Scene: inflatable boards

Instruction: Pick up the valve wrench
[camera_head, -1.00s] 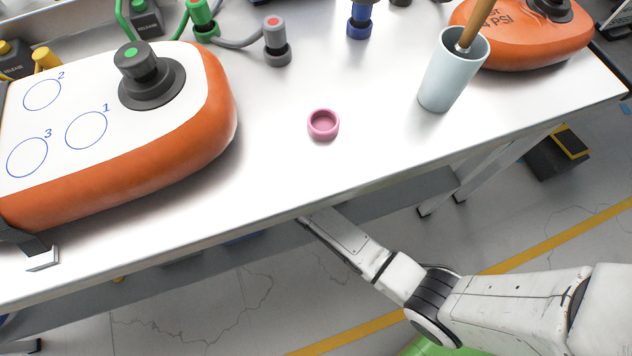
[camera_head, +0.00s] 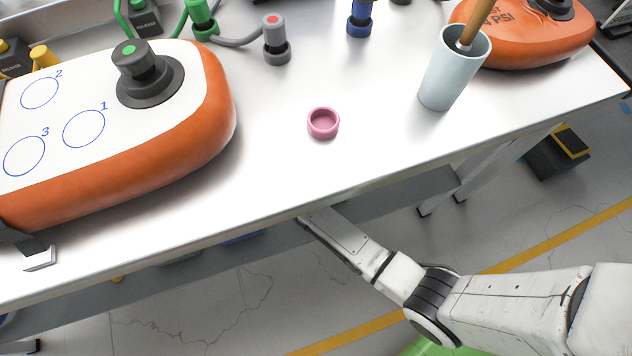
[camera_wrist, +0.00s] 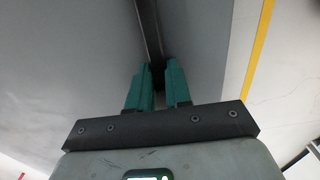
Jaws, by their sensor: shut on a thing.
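My gripper (camera_wrist: 158,84) shows in the wrist view with two teal fingers close together. They are shut on a narrow dark thing (camera_wrist: 157,72) between the tips. A dark strip (camera_wrist: 147,25) runs up the picture from there; I cannot tell whether it is the held thing or part of the bench. In the head view my arm reaches under the front edge of the white bench (camera_head: 270,190), which hides the gripper. I cannot make out the valve wrench for certain in either view.
A large orange-and-white inflatable board (camera_head: 160,140) with a black valve (camera_head: 148,80) covers the bench's left. A pink ring-shaped cup (camera_head: 323,123) stands mid-bench. A pale blue cup (camera_head: 452,75) holds a wooden handle. Another orange board (camera_head: 530,40) lies at the far right.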

